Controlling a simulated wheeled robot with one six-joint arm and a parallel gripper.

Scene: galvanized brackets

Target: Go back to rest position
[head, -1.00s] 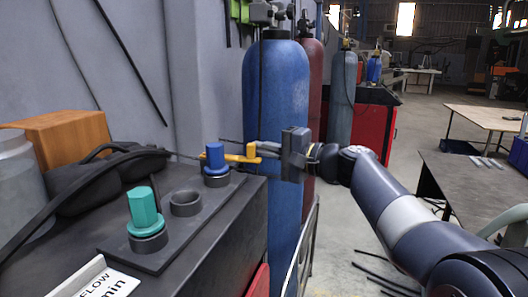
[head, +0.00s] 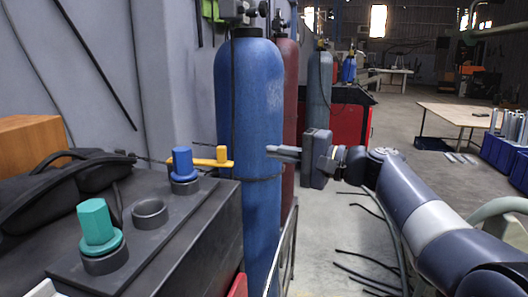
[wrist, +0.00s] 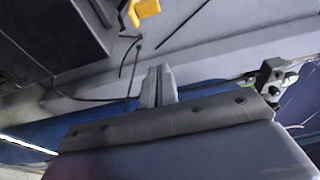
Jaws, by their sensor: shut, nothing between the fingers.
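My gripper (head: 270,150) is shut and empty, out in front of the tall blue cylinder in the head view. Its closed fingers (wrist: 158,78) also show in the wrist view. A yellow lever (head: 212,162) lies to its left beside a blue peg (head: 182,162); clear space separates it from my fingertips. The lever also shows at the top of the wrist view (wrist: 144,9). The blue peg stands in a dark ring holder. A teal peg (head: 97,224) stands in a nearer ring, and another ring (head: 150,212) is empty.
The dark bench top (head: 62,254) fills the lower left, with a black bundle (head: 70,182) and an orange box (head: 32,140). The blue gas cylinder (head: 258,95) stands behind my gripper. Open floor and a table (head: 462,113) lie to the right.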

